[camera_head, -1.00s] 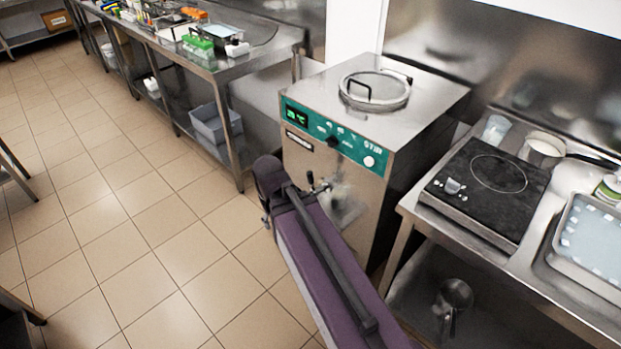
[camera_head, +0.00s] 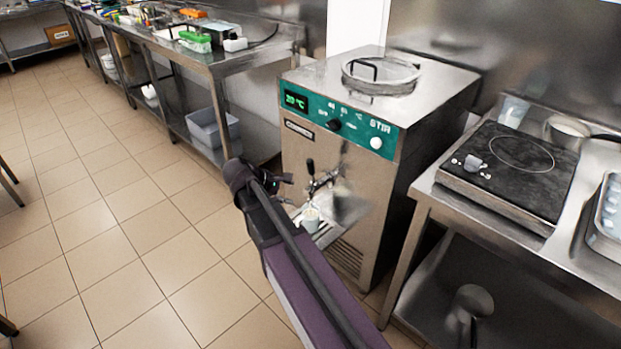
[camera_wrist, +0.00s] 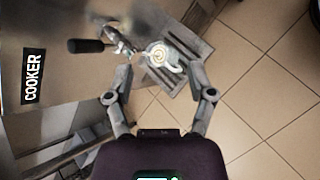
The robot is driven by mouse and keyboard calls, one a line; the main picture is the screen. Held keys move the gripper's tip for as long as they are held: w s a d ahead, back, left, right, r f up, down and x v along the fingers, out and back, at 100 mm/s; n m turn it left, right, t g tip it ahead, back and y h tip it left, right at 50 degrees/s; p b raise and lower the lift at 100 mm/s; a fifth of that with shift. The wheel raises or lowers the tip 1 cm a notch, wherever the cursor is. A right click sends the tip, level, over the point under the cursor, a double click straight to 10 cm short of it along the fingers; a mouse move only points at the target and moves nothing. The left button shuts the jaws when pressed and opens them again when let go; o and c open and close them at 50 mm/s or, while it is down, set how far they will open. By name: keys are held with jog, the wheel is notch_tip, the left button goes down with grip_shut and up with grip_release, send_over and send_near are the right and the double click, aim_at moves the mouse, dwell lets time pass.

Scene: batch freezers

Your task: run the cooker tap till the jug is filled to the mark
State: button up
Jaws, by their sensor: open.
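The cooker (camera_head: 345,150) is a steel cabinet with a green panel reading 20 °C. Its tap (camera_head: 322,182) sticks out of the front, with a black lever (camera_head: 310,167) standing up. The white jug (camera_head: 310,219) stands on the slatted drip tray (camera_head: 328,236) below the tap. The wrist view shows the tap (camera_wrist: 122,42), its black handle (camera_wrist: 86,46) and the jug (camera_wrist: 174,65) from above. The jug's fill level and mark are not readable. My gripper (camera_wrist: 160,76) is open and empty, its fingertips just short of the jug and tray.
A steel table with an induction hob (camera_head: 508,170) stands right of the cooker. A long steel bench with a grey bin (camera_head: 212,127) underneath runs along the left. The tiled floor (camera_head: 110,230) in front is clear.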

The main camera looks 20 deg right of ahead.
jog(key=w+f+n+h+b, duration=0.3)
jog(key=w+n+b, duration=0.1)
jog(key=w+b, duration=0.2)
jog(key=n+t+h+b, duration=0.1)
jog(key=n+h+b, duration=0.35)
jog(key=b, duration=0.35)
send_near(311, 171)
jog(key=a+r, duration=0.1)
jog(key=a, duration=0.3)
jog(key=shift+w+d+r+h, duration=0.2)
jog(key=shift+w+h, duration=0.15)
jog(key=shift+d, duration=0.15)
jog(key=shift+w+d, duration=0.2)
jog(key=shift+d, duration=2.05)
jog(key=shift+w+d, duration=0.2)
jog(key=shift+d, duration=2.05)
jog(key=shift+w+d, duration=0.2)
jog(key=shift+d, duration=2.05)
jog(key=shift+c, duration=0.2)
grip_shut()
